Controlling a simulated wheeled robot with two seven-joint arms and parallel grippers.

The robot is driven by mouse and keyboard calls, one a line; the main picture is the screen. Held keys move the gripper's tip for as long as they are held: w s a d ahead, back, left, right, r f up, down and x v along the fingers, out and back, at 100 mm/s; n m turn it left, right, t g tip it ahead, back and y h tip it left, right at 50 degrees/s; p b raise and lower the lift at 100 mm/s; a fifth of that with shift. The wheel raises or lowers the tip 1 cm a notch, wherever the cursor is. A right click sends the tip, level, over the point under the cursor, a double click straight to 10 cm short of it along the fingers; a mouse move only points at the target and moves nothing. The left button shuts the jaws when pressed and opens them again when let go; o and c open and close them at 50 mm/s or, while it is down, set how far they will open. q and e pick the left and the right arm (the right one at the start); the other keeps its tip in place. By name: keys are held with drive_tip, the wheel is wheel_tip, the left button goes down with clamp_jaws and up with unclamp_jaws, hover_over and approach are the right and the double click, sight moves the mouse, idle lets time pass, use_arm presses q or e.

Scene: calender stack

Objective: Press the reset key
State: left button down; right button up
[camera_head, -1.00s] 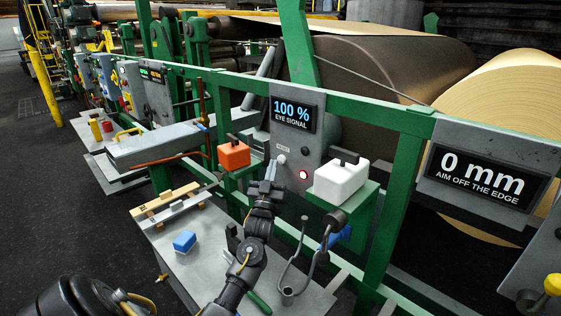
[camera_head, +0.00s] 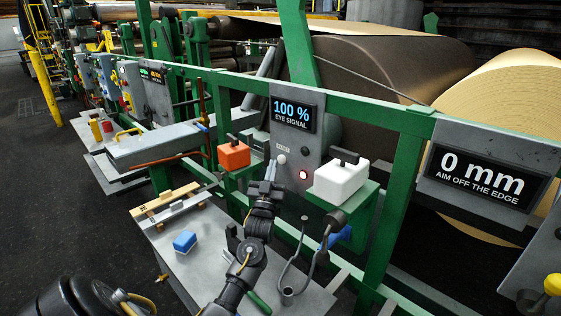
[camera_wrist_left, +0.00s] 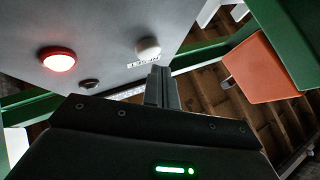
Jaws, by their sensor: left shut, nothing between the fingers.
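The reset key is a round white button (camera_head: 281,159) under a small label on the grey eye-signal panel (camera_head: 314,137). It also shows in the left wrist view (camera_wrist_left: 148,47), just beyond the fingertips. My left gripper (camera_head: 271,166) is shut and empty, its tips close to the button, slightly left of and below it in the head view. In the left wrist view the closed fingers (camera_wrist_left: 162,82) point up toward the button and its label. A gap seems to show there, but I cannot tell its depth. My right gripper is not in view.
A lit red lamp (camera_head: 303,174) and a dark knob (camera_head: 305,150) share the panel. An orange block (camera_head: 233,154) stands left and a white box (camera_head: 341,180) right. The display (camera_head: 292,113) reads 100 %. A blue block (camera_head: 185,242) lies on the lower table.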

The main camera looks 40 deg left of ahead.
use_arm(q)
drive_tip(key=shift+w, duration=0.1)
idle(0.3)
drive_tip(key=shift+w, duration=0.35)
drive_tip(key=shift+w+b, duration=0.4)
drive_tip(key=shift+b, duration=0.05)
idle(0.6)
drive_tip(key=shift+s, duration=0.15)
idle(0.3)
drive_tip(key=shift+s+p, duration=0.5)
drive_tip(key=shift+s, duration=0.2)
drive_tip(key=shift+s, duration=0.1)
drive_tip(key=s+p, duration=0.1)
drive_tip(key=s, duration=0.1)
drive_tip(key=s+p, duration=0.1)
drive_tip(key=s, duration=0.1)
drive_tip(key=shift+s+a, duration=0.2)
drive_tip(key=shift+s, duration=0.2)
